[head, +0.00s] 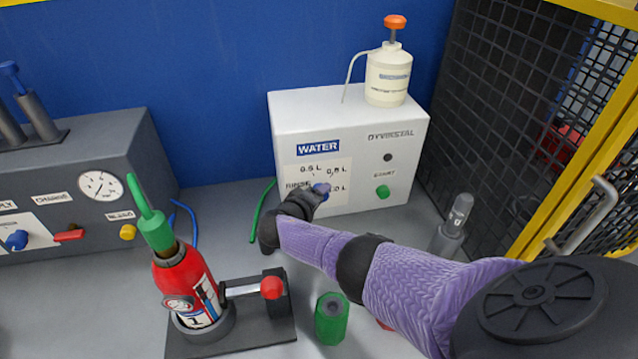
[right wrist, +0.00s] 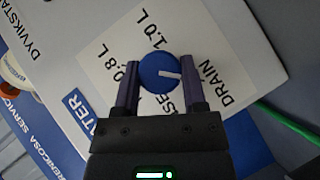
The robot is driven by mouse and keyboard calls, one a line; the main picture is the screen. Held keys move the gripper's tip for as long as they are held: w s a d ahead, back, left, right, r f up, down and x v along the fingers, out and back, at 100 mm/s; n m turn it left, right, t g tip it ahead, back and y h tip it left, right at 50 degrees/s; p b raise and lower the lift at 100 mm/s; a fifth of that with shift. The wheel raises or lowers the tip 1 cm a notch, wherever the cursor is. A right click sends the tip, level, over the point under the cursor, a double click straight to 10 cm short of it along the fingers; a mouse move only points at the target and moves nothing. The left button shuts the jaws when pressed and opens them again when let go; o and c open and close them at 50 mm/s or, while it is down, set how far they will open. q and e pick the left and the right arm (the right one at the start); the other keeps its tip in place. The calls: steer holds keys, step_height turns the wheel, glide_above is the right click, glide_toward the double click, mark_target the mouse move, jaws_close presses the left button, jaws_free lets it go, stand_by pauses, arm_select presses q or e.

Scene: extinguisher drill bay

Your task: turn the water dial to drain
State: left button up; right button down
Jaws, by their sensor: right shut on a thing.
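The white water box (head: 285,120) stands against the blue wall in the head view. Its blue dial (head: 321,188) is low on the front, mostly hidden by my right gripper (head: 316,193). In the right wrist view the round blue dial (right wrist: 155,82) sits between the two purple fingers of my right gripper (right wrist: 160,68), which is shut on it. The dial's white pointer line points right, toward the word DRAIN (right wrist: 214,82). The label 1.0 L (right wrist: 155,29) lies above the dial. My left gripper is not in view.
A pump bottle (head: 387,78) stands on the box, and a green knob (head: 382,192) is right of the dial. A red extinguisher (head: 190,285) stands in a dark holder at front left. A mesh cage (head: 510,110) bounds the right side.

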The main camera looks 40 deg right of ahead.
steer(key=shift+c, duration=0.7)
jaws_free()
steer(key=shift+r, duration=0.1)
